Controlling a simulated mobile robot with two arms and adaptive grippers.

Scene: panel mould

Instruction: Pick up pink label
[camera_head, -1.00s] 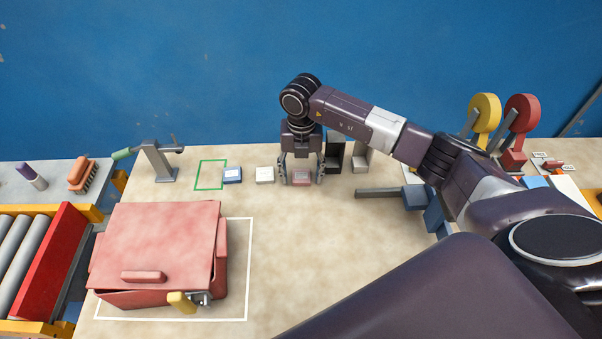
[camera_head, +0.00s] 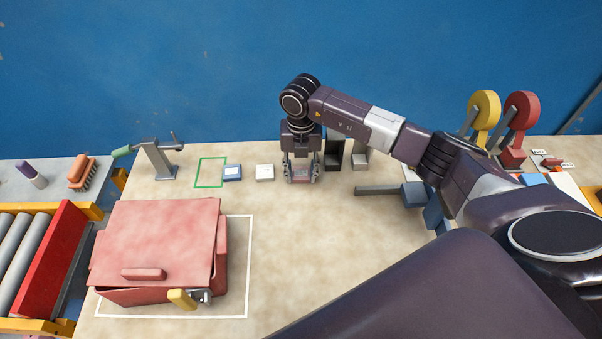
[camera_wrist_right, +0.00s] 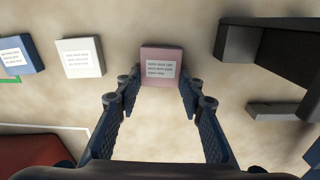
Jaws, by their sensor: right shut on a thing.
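The pink label (camera_wrist_right: 161,67) is a small pink block with a white printed face. In the right wrist view it sits between the fingertips of my right gripper (camera_wrist_right: 160,88), which is shut on it. In the head view the right gripper (camera_head: 301,174) is at the back of the table, and the fingers partly hide the pink label (camera_head: 301,178). I cannot tell whether the label touches the table. My left gripper is not in view.
A white label (camera_head: 265,172) and a blue label (camera_head: 232,173) lie to the left, beside a green outline (camera_head: 209,173). A dark grey holder (camera_head: 334,155) stands just right of the gripper. A pink lidded box (camera_head: 155,245) fills the front left. The table's middle is clear.

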